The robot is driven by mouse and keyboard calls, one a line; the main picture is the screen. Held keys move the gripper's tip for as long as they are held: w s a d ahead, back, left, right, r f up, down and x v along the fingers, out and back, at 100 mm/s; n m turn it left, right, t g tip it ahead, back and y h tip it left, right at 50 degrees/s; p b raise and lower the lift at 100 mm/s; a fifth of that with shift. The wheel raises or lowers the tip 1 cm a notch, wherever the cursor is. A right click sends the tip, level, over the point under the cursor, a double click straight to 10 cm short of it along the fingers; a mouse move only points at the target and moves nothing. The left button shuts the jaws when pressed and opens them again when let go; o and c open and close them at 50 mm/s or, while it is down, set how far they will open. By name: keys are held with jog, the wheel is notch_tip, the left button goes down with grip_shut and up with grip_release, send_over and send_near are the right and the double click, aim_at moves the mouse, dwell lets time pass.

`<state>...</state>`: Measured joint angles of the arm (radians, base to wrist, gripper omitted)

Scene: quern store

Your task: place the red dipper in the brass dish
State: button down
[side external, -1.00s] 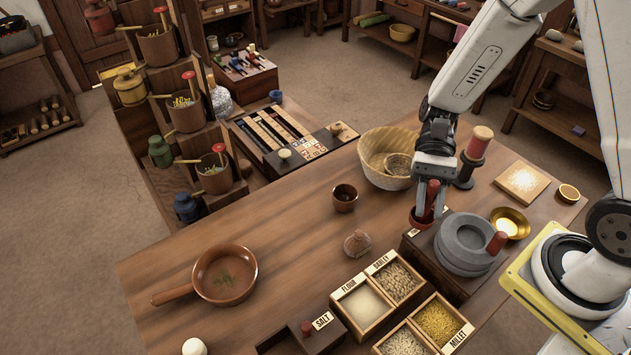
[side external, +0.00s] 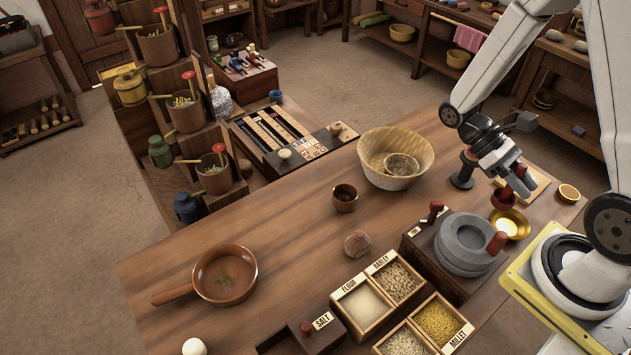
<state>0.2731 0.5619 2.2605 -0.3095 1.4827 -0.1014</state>
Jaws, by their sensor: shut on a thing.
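The red dipper (side external: 503,200), a small dark-red cup, hangs below my gripper (side external: 517,184) at the right of the table. My gripper is shut on its upper part, and the fingers partly hide it. The brass dish (side external: 512,226) is a shallow golden bowl on the table, just below the dipper. In this view the dipper's lower part overlaps the dish's far rim. I cannot tell whether they touch.
A grey stone quern (side external: 464,245) with a red knob stands left of the dish. A dark stand (side external: 462,179) and a woven basket (side external: 418,148) are further left.

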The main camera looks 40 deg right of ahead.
jog(key=s+d+r+n+t+h, duration=0.1)
jog(key=d+r+n+h, duration=0.1)
jog(key=d+n+h, duration=0.45)
notch_tip(320, 180, up, 4)
jog(key=n+t+h, duration=0.4)
jog(key=n+t, duration=0.1)
jog(key=t, duration=0.1)
send_over(512, 226)
notch_tip(512, 226, down, 19)
dwell(0.4)
jog(key=shift+f, duration=0.1)
jog(key=shift+f, duration=2.15)
jog(key=shift+f, duration=1.75)
jog(key=shift+f, duration=0.1)
